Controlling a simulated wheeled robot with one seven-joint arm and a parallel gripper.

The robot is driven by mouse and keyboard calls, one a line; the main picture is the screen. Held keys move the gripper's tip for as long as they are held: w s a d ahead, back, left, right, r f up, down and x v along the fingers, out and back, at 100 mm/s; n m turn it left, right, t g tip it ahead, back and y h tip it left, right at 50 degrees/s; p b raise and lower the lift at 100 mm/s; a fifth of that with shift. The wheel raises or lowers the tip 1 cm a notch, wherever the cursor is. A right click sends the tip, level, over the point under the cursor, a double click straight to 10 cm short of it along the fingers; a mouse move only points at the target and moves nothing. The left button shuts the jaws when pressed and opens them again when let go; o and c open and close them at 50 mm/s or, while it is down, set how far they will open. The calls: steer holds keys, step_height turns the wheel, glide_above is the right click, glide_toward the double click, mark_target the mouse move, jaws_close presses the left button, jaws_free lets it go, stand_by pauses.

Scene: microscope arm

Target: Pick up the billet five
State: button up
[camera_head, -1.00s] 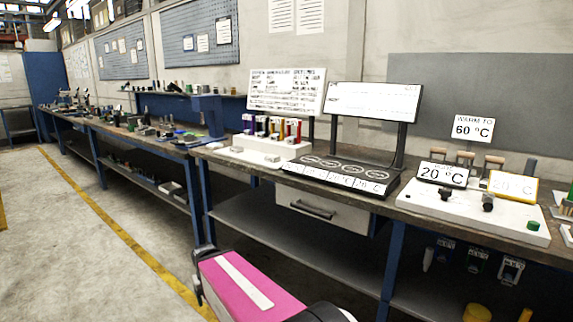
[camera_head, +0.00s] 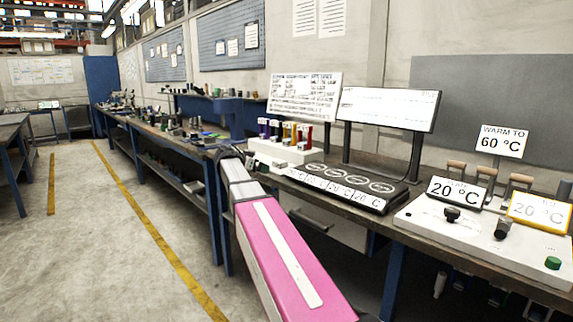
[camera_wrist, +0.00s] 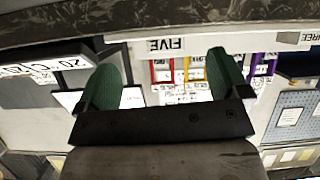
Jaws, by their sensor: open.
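A white rack (camera_head: 285,153) on the bench bears a row of coloured uprights (camera_head: 285,132), purple, yellow and red among them. In the wrist view the coloured strips (camera_wrist: 179,71) show between the fingers, and an upside-down "FIVE" label (camera_wrist: 166,45) lies just beyond the fingertips. I cannot tell which piece is billet five; its outline is not clear. My gripper (camera_wrist: 163,57) has two green fingers spread wide, with nothing held between them. In the head view my pink arm reaches toward the bench edge left of the rack, and the fingers are hard to make out.
A dark heater plate (camera_head: 345,188) with "20 °C" signs stands right of the rack. A sign board (camera_head: 390,108) rises behind it. A white panel (camera_head: 480,228) with knobs is further right. Tools crowd the bench at left; the floor (camera_head: 110,250) is clear.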

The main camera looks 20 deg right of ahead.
mark_target(279, 162)
step_height(279, 162, up, 4)
steer(key=w+d+m+h, duration=0.1)
steer(key=w+d, duration=0.1)
steer(key=x, duration=1)
steer(key=shift+s+d+f, duration=0.15)
steer(key=shift+s+f, duration=0.05)
steer(key=shift+f, duration=0.1)
steer(key=shift+c, duration=0.3)
steer(key=c, duration=1.3)
steer(key=shift+c, duration=0.2)
steer(key=shift+r, duration=0.15)
